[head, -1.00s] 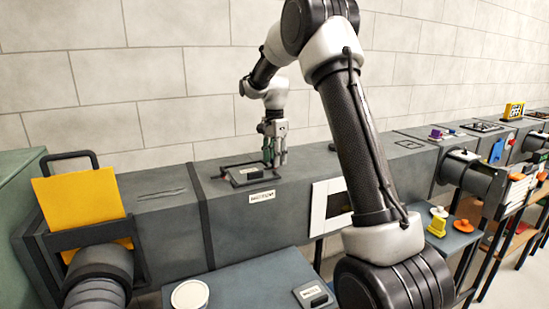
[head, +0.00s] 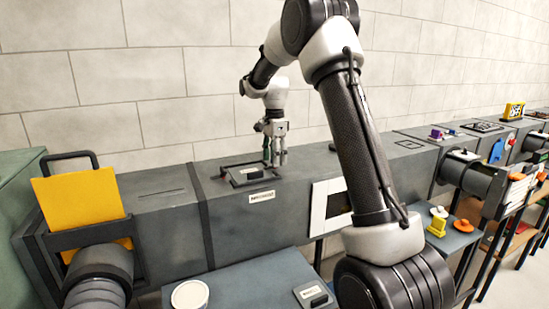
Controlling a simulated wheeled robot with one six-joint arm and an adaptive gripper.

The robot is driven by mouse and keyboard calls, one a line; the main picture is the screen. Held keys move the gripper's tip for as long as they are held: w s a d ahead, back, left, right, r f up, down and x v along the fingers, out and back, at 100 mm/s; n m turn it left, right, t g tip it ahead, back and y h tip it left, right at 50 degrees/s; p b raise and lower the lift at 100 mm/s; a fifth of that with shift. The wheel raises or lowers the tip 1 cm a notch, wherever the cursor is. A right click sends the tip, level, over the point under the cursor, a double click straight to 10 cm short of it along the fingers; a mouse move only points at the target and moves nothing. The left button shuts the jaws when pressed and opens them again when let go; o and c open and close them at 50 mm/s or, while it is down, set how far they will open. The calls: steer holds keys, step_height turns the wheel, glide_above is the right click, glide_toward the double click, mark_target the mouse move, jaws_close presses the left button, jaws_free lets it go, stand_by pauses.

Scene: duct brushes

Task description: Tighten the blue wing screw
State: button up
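My gripper (head: 275,158) points straight down over the dark framed hatch (head: 247,173) on top of the grey duct. Its fingertips are close to the right part of the hatch. I cannot tell how far apart the fingers are or whether they touch or hold anything. I cannot make out a blue wing screw under the gripper; the fingers and the small scale may hide it. A blue upright piece (head: 496,150) stands on the duct far to the right, well away from my gripper. I cannot tell what that piece is.
A yellow panel (head: 78,208) stands in a slot at the left, near a dark handle. A white round lid (head: 190,295) lies on the front table (head: 240,285). A yellow block (head: 437,226) and orange knob (head: 463,226) are on a right shelf. The wall runs behind the duct.

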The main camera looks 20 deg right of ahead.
stand_by(0.3)
step_height(320, 180, up, 12)
steer(key=shift+f, duration=0.1)
stand_by(0.3)
stand_by(0.4)
steer(key=f+n, duration=0.1)
steer(key=n, duration=0.1)
steer(key=s+f+n, duration=0.1)
steer(key=n, duration=0.1)
steer(key=f+n, duration=0.2)
steer(key=shift+s, duration=0.3)
steer(key=shift+s+a+r+n+t, duration=0.55)
steer(key=shift+s+n, duration=1.35)
steer(key=shift+s, duration=4.2)
steer(key=shift+s+a+f+n+t, duration=0.1)
steer(key=shift+s+n+t, duration=1.3)
steer(key=shift+s, duration=4.75)
steer(key=shift+s+a+r+n+t, duration=0.3)
steer(key=shift+s+n, duration=2.1)
steer(key=shift+s, duration=3.7)
